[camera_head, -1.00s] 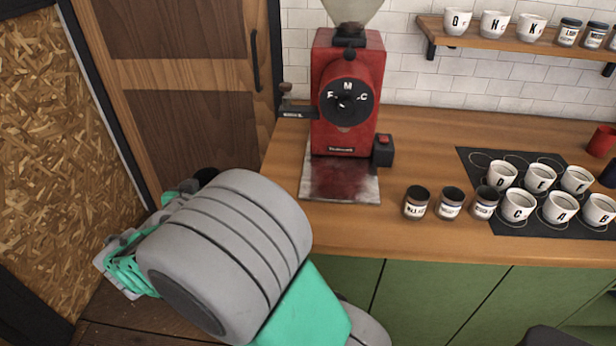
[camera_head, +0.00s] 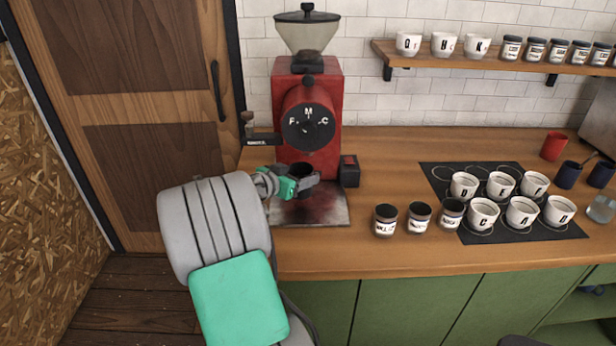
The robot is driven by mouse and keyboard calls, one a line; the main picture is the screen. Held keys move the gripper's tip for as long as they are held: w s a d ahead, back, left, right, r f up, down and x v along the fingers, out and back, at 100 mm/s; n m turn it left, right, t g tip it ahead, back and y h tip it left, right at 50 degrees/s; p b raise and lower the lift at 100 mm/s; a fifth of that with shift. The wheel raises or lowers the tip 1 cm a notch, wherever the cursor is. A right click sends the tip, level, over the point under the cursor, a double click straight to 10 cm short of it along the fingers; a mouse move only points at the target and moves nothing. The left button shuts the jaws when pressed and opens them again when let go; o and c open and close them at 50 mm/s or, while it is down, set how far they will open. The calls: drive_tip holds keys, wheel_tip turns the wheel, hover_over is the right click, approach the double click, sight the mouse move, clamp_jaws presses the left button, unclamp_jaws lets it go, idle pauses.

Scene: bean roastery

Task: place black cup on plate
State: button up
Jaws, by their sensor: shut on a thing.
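My gripper (camera_head: 305,183) is in front of the red grinder, over the grinder's base plate. It is shut on a small black cup (camera_head: 301,171), which is partly hidden by the fingers and looks upright. The plate (camera_head: 322,212) is a flat, dark reddish metal sheet at the foot of the grinder. I cannot tell whether the cup touches the plate or is held above it.
The red grinder (camera_head: 308,92) stands behind the plate, with a small dark box (camera_head: 349,172) at its right. Several labelled jars (camera_head: 386,221) stand to the right. White lettered cups (camera_head: 482,213) sit on a black mat (camera_head: 443,173). A shelf (camera_head: 500,60) hangs above.

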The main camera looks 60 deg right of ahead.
sight(308, 171)
drive_tip(key=d, duration=0.3)
drive_tip(key=shift+s+d, duration=0.3)
drive_tip(key=shift+s, duration=0.05)
drive_tip(key=shift+d+f+p, duration=0.15)
drive_tip(key=shift+f+p, duration=0.15)
wheel_tip(308, 171, down, 3)
drive_tip(key=shift+f, duration=0.15)
drive_tip(key=o, duration=1.5)
